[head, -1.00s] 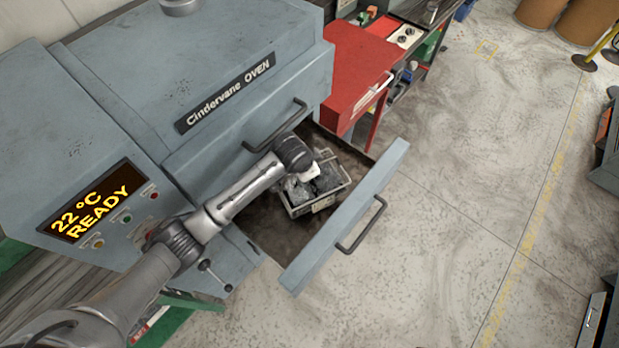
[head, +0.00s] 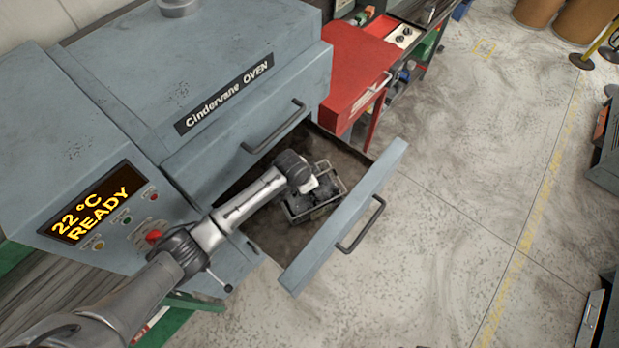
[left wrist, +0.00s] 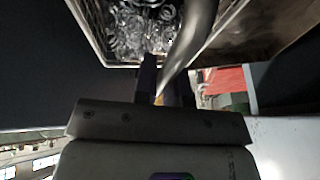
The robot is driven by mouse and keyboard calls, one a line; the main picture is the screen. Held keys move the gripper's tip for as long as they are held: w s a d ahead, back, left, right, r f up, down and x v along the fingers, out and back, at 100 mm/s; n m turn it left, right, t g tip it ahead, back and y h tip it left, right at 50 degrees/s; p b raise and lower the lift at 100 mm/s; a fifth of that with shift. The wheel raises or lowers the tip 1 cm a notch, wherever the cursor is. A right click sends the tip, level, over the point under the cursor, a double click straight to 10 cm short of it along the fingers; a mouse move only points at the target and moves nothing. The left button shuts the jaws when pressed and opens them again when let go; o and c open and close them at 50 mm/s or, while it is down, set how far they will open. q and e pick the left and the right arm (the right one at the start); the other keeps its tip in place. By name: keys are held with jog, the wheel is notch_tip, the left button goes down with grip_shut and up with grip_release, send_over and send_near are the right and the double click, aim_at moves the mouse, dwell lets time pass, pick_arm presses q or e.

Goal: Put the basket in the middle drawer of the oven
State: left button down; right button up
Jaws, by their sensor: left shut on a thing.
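The wire basket (head: 323,206) is filled with metal springs and sits within the opening of the oven's pulled-out drawer (head: 345,220). I cannot tell whether it touches the drawer floor. My left gripper (head: 318,186) is at the basket's upper side, shut on it; the arm reaches over the drawer from the left. In the left wrist view, the basket (left wrist: 103,50) is at the top with shiny coils inside, and my left gripper's fingers (left wrist: 155,80) meet its rim. The grip itself is partly hidden. My right gripper is not in view.
The grey oven (head: 235,60) stands left, with a shut front and handle (head: 275,127) above the open drawer. The drawer's front panel and handle (head: 362,225) stick out over the floor. A red cabinet (head: 350,70) stands behind.

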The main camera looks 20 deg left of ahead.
pick_arm(q)
jog(key=c, duration=1.2)
grip_release()
jog(key=shift+f, duration=0.1)
jog(key=v, duration=1.2)
jog(key=shift+a, duration=0.1)
